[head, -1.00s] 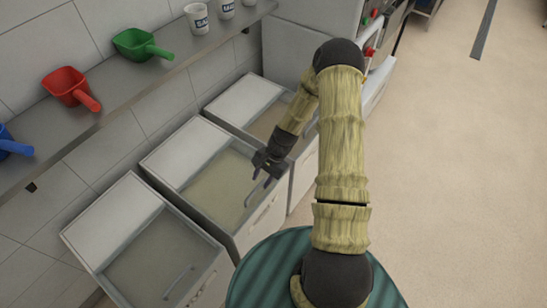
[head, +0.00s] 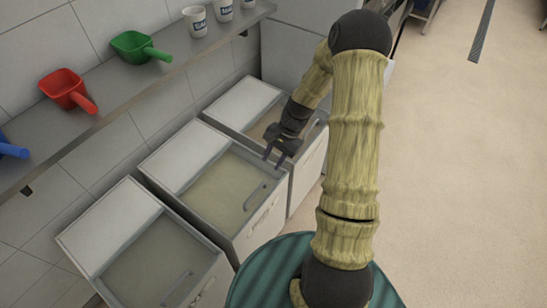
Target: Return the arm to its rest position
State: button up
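My arm reaches up from the lower right, bends at the top and hangs down to the left. My gripper (head: 275,160) is over the right side of the middle bin (head: 240,238), near where it meets the far bin (head: 310,165). Its two fingers point down and stand apart, with nothing between them. I cannot tell its exact height above the bin.
The near bin (head: 208,290) stands in the same row; each bin has a white rear panel. A wall shelf (head: 120,105) holds red (head: 66,90), green (head: 135,46) and blue scoops (head: 12,150) and white cups (head: 196,20). Open floor (head: 460,190) lies right.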

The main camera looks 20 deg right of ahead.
jog(key=s+a+r+n+t+h, duration=0.1)
jog(key=s+a+r+n+h, duration=0.1)
jog(key=s+r+n, duration=0.3)
jog(key=s+a+r+n+t+h, duration=0.2)
jog(key=s+r+n, duration=0.3)
jog(key=s+r, duration=0.3)
notch_tip(320, 180, up, 4)
jog(key=shift+a+r+n+h, duration=0.2)
jog(key=shift+a+n+h, duration=0.2)
jog(key=shift+h, duration=0.1)
